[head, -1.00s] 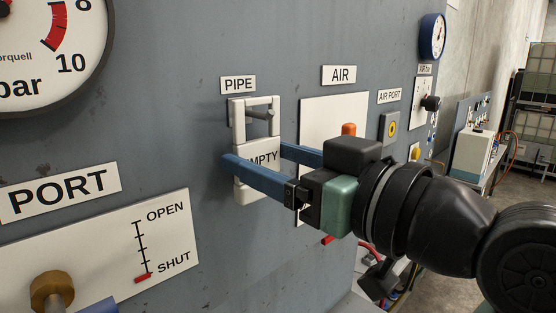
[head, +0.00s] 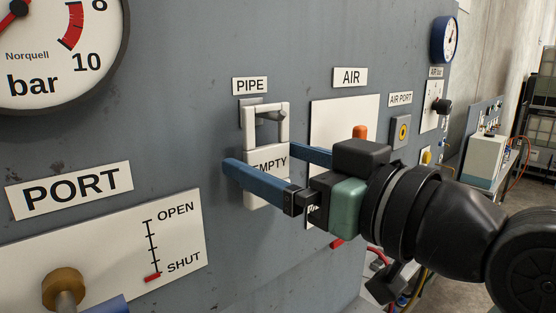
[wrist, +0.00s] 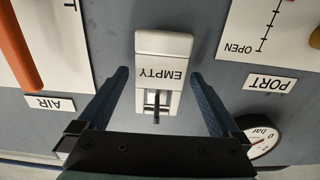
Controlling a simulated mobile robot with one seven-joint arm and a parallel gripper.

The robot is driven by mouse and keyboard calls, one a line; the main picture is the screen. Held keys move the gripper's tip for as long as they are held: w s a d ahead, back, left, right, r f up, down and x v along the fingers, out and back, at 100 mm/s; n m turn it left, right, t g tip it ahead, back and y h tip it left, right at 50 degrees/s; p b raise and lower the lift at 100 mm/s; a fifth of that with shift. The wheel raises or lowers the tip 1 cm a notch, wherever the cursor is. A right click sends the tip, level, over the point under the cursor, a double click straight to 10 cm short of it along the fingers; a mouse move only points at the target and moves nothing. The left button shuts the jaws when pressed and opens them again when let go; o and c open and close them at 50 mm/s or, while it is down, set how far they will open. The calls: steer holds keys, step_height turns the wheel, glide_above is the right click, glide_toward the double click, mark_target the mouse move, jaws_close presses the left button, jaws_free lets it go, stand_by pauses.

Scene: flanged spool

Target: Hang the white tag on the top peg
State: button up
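The white tag (head: 267,163), marked EMPTY, is upright against the grey panel just below the PIPE label (head: 250,86). Its open loop is at the top, and a peg (head: 269,116) shows inside the loop, under the top bar. The tag seems to hang there; exact contact is hard to see. In the wrist view the tag (wrist: 163,73) appears upside down between my fingers, with narrow gaps at both sides. My gripper (head: 265,165) is open around the tag's body, its near finger crossing in front of the tag's lower part.
The AIR plate (head: 330,115) with an orange handle (head: 360,132) is right of the tag, close to my gripper. The PORT plate (head: 100,235) with a brass knob (head: 63,288) and a large gauge (head: 60,50) are to the left. The panel directly left of the tag is bare.

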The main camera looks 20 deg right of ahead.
steer(key=b+v, duration=0.6)
steer(key=v, duration=0.7)
steer(key=shift+b, duration=0.35)
